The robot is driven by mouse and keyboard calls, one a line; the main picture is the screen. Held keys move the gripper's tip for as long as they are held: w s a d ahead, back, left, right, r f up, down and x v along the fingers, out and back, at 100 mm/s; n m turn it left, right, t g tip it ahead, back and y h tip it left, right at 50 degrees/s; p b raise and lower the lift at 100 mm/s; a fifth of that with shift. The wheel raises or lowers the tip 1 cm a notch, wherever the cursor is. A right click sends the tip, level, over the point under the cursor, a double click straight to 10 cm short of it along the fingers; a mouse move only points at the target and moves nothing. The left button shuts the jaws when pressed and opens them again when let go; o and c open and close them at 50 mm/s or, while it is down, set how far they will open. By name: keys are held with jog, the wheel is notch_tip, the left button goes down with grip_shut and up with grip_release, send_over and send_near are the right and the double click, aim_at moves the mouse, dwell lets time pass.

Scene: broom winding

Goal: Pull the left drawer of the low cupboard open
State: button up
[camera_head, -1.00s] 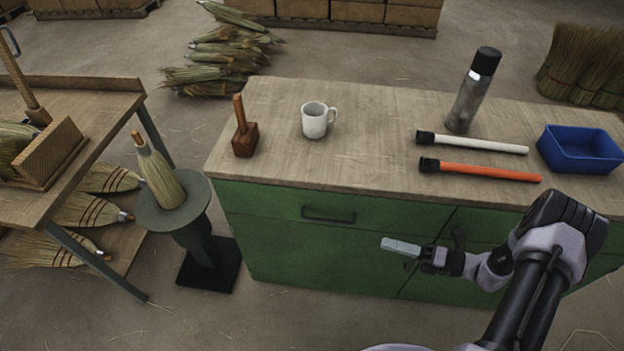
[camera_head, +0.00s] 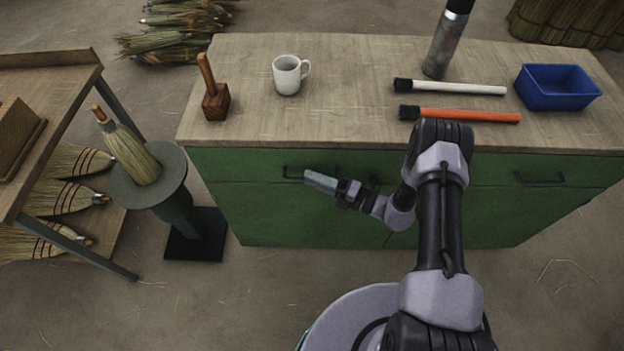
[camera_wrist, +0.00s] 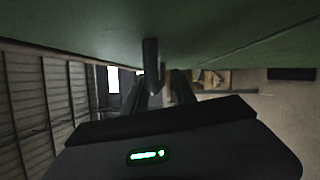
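The green low cupboard (camera_head: 270,215) stands ahead, and its left drawer (camera_head: 235,163) looks flush with the front, shut. The left drawer's dark bar handle (camera_head: 289,173) is partly hidden behind my gripper (camera_head: 318,181), which is at the handle. In the wrist view, the handle (camera_wrist: 150,58) sticks out from the green face, in line with the space between the fingers of my gripper (camera_wrist: 163,92). The fingers are apart, so the gripper is open. Whether either finger touches the handle I cannot tell.
On the cupboard top (camera_head: 340,125) are a mallet (camera_head: 215,102), a white mug (camera_head: 287,75), a steel flask (camera_head: 445,45), a white tube (camera_head: 455,88), an orange tube (camera_head: 465,115) and a blue bin (camera_head: 555,90). A pedestal with a broom head (camera_head: 130,155) stands left. The right drawer handle (camera_head: 540,182) is clear.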

jog(key=shift+w+a, duration=0.1)
jog(key=shift+a, duration=0.2)
grip_shut()
dwell(1.3)
